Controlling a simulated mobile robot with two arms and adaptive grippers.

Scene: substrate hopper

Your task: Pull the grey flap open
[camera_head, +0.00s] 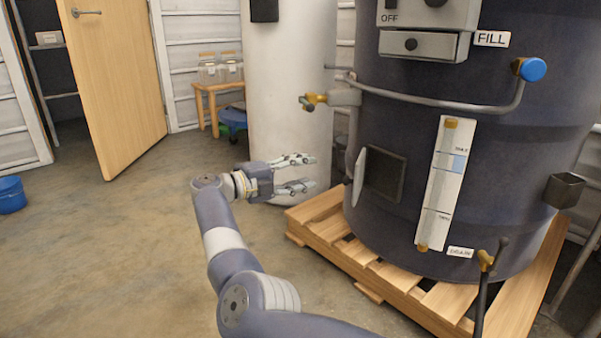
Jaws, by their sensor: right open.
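The grey flap (360,177) is a small pale plate on the front of the dark hopper (520,150). It stands swung out at the left edge of a dark square opening (386,174). My right gripper (312,171) is left of the flap, its two fingers apart and pointing right towards it. A gap shows between the fingertips and the flap, and nothing is between the fingers. My left gripper is not in view.
The hopper stands on a wooden pallet (330,228). A white column (290,80) stands behind my gripper. The floor at left is clear, with a blue bucket (11,195) at the edge.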

